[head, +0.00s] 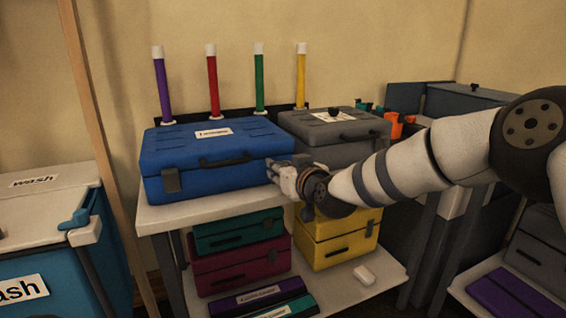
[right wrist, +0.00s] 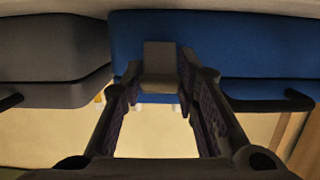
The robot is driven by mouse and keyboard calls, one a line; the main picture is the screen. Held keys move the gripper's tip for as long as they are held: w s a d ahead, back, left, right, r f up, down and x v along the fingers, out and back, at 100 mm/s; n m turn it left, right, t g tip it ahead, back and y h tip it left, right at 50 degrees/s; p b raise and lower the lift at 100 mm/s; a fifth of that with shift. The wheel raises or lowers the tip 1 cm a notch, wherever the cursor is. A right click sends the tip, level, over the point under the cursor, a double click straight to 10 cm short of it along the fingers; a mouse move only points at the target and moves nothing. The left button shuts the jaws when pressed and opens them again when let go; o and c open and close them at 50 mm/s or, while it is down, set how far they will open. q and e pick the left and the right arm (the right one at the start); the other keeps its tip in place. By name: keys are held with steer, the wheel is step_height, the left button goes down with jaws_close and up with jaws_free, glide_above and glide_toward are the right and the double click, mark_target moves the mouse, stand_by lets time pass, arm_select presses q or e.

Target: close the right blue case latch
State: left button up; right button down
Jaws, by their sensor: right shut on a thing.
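The blue case (head: 210,150) stands shut on the upper shelf in the head view, its dark handle (head: 225,161) and left latch (head: 172,181) on the front. My right gripper (head: 281,177) is at the front right corner of the case and hides the right latch there. In the right wrist view, the blue case (right wrist: 235,50) fills the upper right. The right latch (right wrist: 160,62), a grey plate, lies between my right gripper's two fingers, which are shut on it. How far the latch is turned I cannot tell. My left gripper is not in view.
A grey case (head: 330,128) stands close to the right of the blue case. Several coloured sticks stand behind them. The white shelf edge (head: 215,213) runs below the case. Yellow (head: 335,225), red and green cases sit on the lower shelf. A wooden post (head: 100,130) stands at left.

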stand_by(0.4)
steer(key=c, duration=1.2)
jaws_free()
steer(key=shift+c, duration=0.2)
steer(key=v, duration=1.2)
